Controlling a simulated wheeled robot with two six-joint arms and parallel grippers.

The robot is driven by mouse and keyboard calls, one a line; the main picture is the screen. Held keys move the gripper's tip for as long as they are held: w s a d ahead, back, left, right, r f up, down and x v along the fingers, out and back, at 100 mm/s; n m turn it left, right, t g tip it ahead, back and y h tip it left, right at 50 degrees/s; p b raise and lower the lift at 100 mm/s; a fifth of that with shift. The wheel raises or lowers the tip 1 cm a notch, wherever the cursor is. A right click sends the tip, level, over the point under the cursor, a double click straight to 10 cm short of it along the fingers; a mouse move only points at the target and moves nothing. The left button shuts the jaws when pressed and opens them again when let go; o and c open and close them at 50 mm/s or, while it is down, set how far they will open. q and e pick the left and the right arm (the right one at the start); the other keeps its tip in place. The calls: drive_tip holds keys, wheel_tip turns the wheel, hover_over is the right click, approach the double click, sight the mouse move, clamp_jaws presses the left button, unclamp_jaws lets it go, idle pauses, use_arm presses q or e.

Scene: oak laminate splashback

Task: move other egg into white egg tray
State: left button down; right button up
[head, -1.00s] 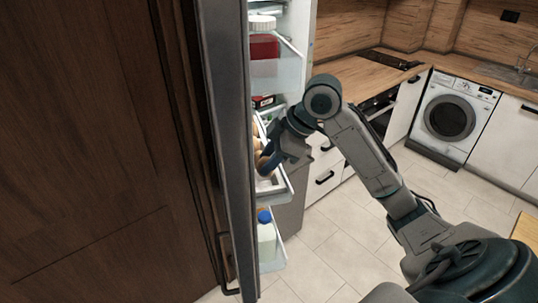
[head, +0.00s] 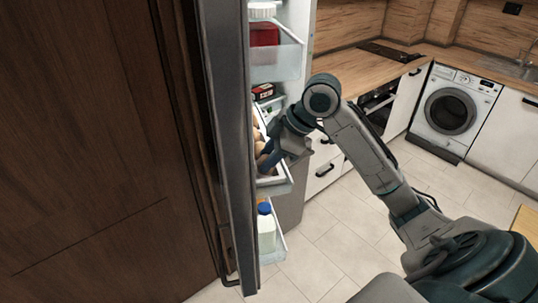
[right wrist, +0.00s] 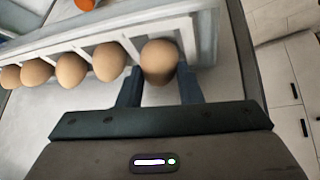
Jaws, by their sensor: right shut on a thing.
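In the right wrist view a brown egg (right wrist: 159,62) sits between the two fingers of my right gripper (right wrist: 160,85), which is shut on it. The white egg tray (right wrist: 205,28) lies along the fridge door shelf, and the held egg is at its right end. Several more brown eggs (right wrist: 72,70) stand in a row to the left along the tray. In the head view my right gripper (head: 268,160) reaches into the door shelf, and the eggs (head: 258,138) show only partly behind the door edge. My left gripper is in neither view.
The open fridge door (head: 222,130) stands close on the left of the gripper. A red container (head: 264,34) is on the shelf above, and a bottle with a blue cap (head: 266,230) is on the shelf below. The floor (head: 330,225) to the right is clear.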

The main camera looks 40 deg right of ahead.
drive_tip(key=shift+f, duration=0.55)
idle(0.4)
drive_tip(key=o, duration=1.1)
drive_tip(key=shift+c, duration=0.2)
drive_tip(key=shift+r, duration=0.1)
drive_tip(key=shift+s+d+r+b, duration=0.15)
drive_tip(key=shift+d+r+b, duration=0.1)
drive_tip(key=shift+b, duration=0.1)
drive_tip(key=b+v, duration=0.3)
drive_tip(key=v, duration=0.7)
